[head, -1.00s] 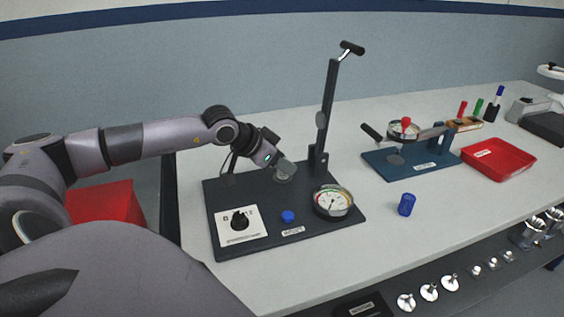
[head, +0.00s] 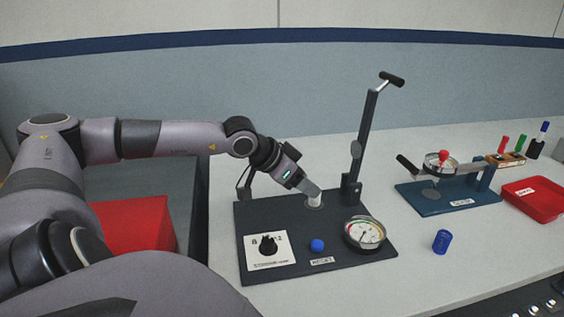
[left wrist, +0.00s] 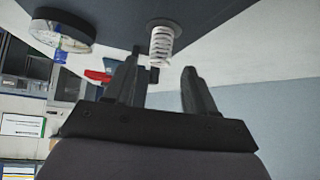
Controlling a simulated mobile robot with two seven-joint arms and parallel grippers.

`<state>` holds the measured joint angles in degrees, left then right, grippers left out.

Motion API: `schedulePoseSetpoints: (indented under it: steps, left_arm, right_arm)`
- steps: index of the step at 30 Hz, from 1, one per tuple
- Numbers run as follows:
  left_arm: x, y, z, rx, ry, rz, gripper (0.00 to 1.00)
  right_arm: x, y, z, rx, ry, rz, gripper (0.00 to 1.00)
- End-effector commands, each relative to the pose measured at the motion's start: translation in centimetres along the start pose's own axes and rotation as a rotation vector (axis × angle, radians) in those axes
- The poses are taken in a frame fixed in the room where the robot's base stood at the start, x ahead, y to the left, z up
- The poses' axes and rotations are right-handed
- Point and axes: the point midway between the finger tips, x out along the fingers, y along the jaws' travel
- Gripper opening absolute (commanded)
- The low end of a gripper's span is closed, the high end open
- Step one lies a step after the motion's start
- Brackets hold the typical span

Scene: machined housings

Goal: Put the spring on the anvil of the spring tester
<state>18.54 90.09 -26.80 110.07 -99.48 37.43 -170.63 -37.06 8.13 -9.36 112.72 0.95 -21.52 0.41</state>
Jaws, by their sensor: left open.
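The pale coil spring (left wrist: 160,45) stands on the dark base of the spring tester, on the anvil as far as I can see. The left wrist view is upside down, so the spring points downward there. My left gripper (left wrist: 160,70) is open, its fingertips apart on either side of the spring's free end. In the head view the left gripper (head: 312,190) is just above the round grey anvil (head: 315,206), and hides most of the spring. The spring tester (head: 292,268) has an upright post with a lever and a dial gauge (head: 364,233). My right gripper is not in view.
Farther right are a blue-based device (head: 430,205) and a red tray (head: 535,203). Table between is clear.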

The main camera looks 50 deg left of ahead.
Motion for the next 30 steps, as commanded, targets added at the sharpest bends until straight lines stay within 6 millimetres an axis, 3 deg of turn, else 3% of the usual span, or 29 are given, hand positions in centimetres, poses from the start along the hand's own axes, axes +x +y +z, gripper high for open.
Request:
schedulePoseSetpoints:
  steps: [5, 15, 30]
  left_arm:
    - [-1.7, 0.0, 0.1, 0.002, -0.005, -0.004, 0.56]
    - [-5.9, 0.1, -0.5, -0.001, -0.003, -0.001, 0.56]
    - [-7.7, 0.1, -0.1, -0.001, -0.002, 0.000, 0.56]
  right_arm:
    - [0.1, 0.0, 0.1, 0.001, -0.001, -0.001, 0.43]
    - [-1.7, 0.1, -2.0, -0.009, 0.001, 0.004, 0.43]
    - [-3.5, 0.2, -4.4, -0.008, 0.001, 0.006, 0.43]
